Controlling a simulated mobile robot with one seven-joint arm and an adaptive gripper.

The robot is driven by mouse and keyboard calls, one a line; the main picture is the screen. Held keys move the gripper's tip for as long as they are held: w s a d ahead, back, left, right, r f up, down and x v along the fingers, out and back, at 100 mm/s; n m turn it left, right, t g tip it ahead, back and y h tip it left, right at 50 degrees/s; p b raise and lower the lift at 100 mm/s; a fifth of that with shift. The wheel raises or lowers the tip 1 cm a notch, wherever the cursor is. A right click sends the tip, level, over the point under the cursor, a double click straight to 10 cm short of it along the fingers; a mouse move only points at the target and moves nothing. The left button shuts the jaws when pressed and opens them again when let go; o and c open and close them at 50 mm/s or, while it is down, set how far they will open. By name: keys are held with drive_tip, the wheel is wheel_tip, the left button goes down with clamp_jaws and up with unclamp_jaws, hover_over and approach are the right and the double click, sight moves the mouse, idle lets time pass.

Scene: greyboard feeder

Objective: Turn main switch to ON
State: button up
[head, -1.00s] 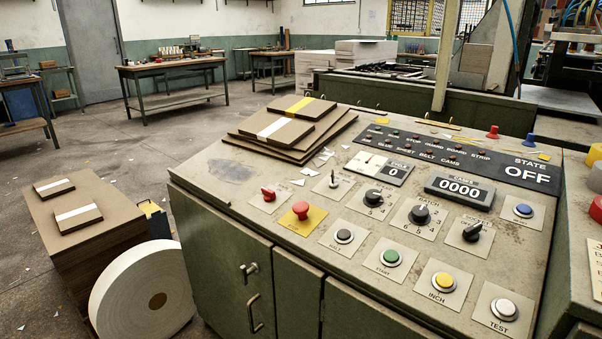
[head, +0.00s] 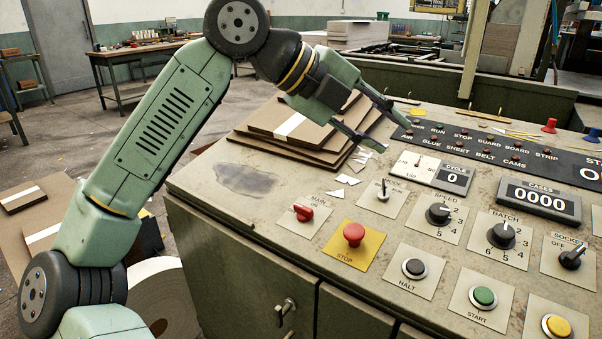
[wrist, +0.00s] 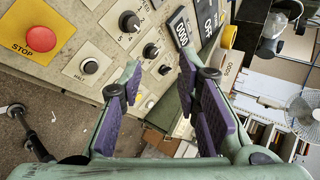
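The main switch (head: 305,213) is a small red knob on a pale plate marked MAIN and ON, at the left end of the sloped control panel in the head view. Its exact pointer direction is too small to tell. It does not show in the wrist view. My gripper (head: 394,136) is above the panel's back left, over the board stack's right edge, up and to the right of the switch and apart from it. The wrist view shows my gripper (wrist: 160,70) open, its purple-padded fingers apart with nothing between them.
The red STOP button (head: 353,234) on a yellow plate sits just right of the switch. A stack of greyboards (head: 290,140) lies at the panel's back left. The wrist view shows a display (wrist: 209,25) reading OFF. Bare panel lies left of the switch.

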drive_tip(key=w+a+f+n+y, duration=0.3)
drive_tip(key=w+a+f+y, duration=0.1)
drive_tip(key=f, duration=0.1)
drive_tip(key=n+y, duration=0.5)
approach(302, 206)
drive_tip(key=x, duration=0.8)
drive_tip(key=shift+f, duration=0.3)
clamp_jaws()
